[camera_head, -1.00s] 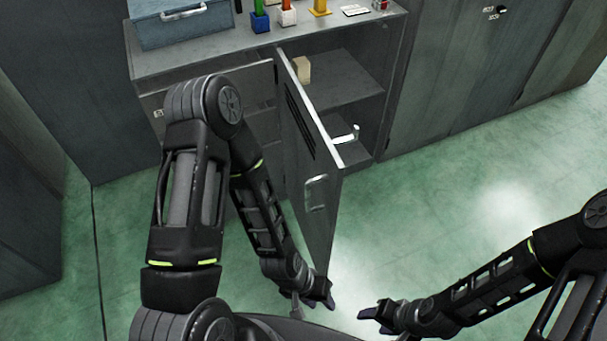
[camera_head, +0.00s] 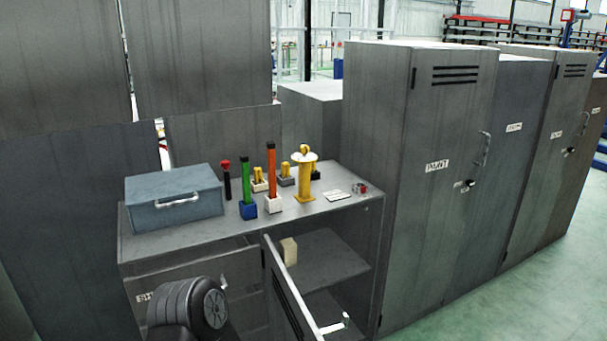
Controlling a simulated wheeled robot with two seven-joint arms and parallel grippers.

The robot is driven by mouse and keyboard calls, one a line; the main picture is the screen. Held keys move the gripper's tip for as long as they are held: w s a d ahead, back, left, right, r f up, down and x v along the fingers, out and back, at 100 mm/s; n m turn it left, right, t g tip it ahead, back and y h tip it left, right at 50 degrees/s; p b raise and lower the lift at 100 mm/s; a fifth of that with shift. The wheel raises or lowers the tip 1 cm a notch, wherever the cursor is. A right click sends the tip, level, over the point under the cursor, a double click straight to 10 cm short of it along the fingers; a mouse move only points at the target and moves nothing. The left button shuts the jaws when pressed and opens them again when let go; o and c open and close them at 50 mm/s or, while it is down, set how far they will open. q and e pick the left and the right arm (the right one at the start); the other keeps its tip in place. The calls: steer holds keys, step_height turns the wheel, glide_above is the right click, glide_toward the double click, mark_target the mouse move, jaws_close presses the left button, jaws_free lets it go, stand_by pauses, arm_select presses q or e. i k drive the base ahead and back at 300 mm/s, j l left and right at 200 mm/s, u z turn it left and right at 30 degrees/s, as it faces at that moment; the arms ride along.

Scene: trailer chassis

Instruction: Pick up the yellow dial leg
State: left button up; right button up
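A yellow leg with a round, pale dial-like disc near its top (camera_head: 305,183) stands upright on the cabinet top, right of the other upright items. It is the likely yellow dial leg. Neither gripper shows in the head view now. Only a joint of my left arm shows at the bottom left, in front of the cabinet.
The cabinet top (camera_head: 232,233) also holds a blue-grey toolbox (camera_head: 174,199), a green stick in a blue block (camera_head: 246,188), an orange stick in a white block (camera_head: 272,178) and a red-topped black rod (camera_head: 226,180). The cabinet door (camera_head: 287,290) stands open. Tall lockers (camera_head: 415,190) rise at right.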

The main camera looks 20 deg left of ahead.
mark_target(305, 196)
steer(key=i+l+z, duration=0.45)
steer(key=z, duration=0.25)
steer(key=i+l+u, duration=0.15)
steer(key=i, duration=0.3)
steer(key=i+l+u, duration=0.2)
steer(key=i, duration=0.3)
steer(key=i+u, duration=0.8)
steer(key=i+l+u, duration=0.15)
steer(key=u, duration=0.25)
steer(key=i, duration=0.1)
